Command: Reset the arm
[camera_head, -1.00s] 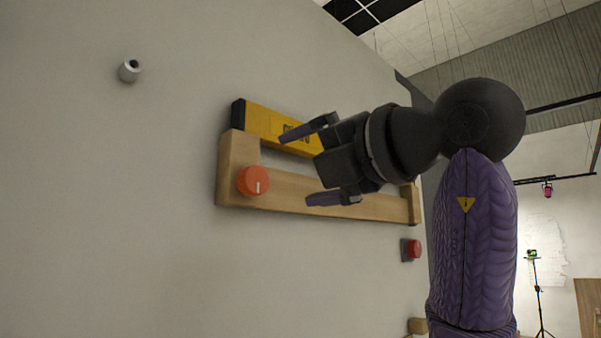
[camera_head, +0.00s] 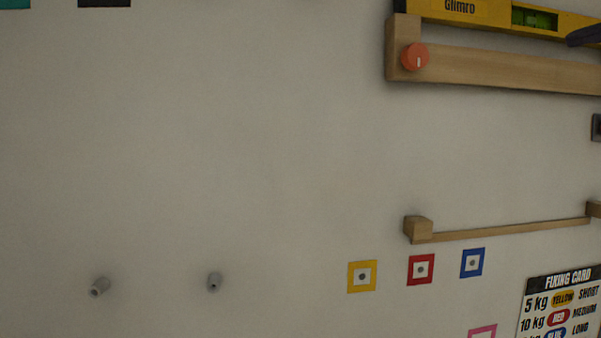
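Only a dark purplish finger of my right gripper (camera_head: 585,36) shows, at the right edge in the head view. It is in front of the right part of a yellow spirit level (camera_head: 480,14) with a green vial. The rest of that gripper and its arm are out of frame, so its opening cannot be seen. My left gripper is not in view. The level rests along a wooden rail (camera_head: 500,68) on the wall, with a round orange-red knob (camera_head: 415,57) at the rail's left end.
A thin wooden bar (camera_head: 510,230) is below the rail. Yellow (camera_head: 362,276), red (camera_head: 421,269) and blue (camera_head: 472,263) framed squares sit under it, near a fixing card (camera_head: 560,305). Two grey pegs (camera_head: 100,286) (camera_head: 214,281) stick out at lower left. The middle wall is bare.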

